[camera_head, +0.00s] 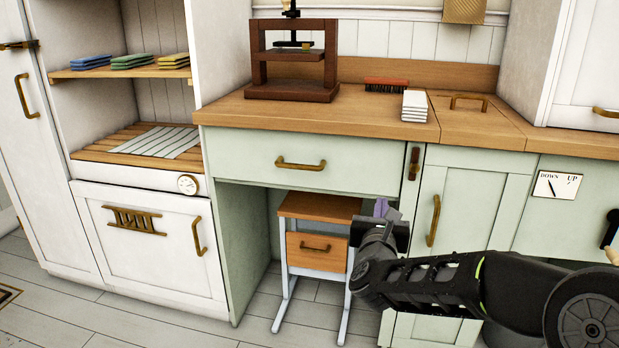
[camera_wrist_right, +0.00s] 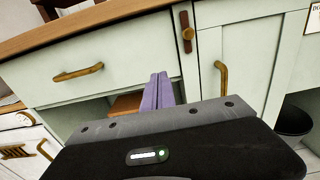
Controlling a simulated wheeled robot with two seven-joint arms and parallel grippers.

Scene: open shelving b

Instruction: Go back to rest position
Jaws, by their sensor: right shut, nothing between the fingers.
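My right gripper (camera_head: 381,208) is in front of the green cabinets, below the counter. Its arm comes in from the lower right in the head view. In the right wrist view its purple fingers (camera_wrist_right: 157,92) are shut together with nothing between them. Behind the fingers are the drawer front and the open space under it. My left gripper is in neither view.
A small wooden stool-like unit (camera_head: 320,207) with a drawer stands under the counter, close behind my right gripper. The counter (camera_head: 350,113) holds a wooden press (camera_head: 291,90), a brush (camera_head: 386,84) and white blocks (camera_head: 414,106). Open floor (camera_head: 180,332) lies at the lower left.

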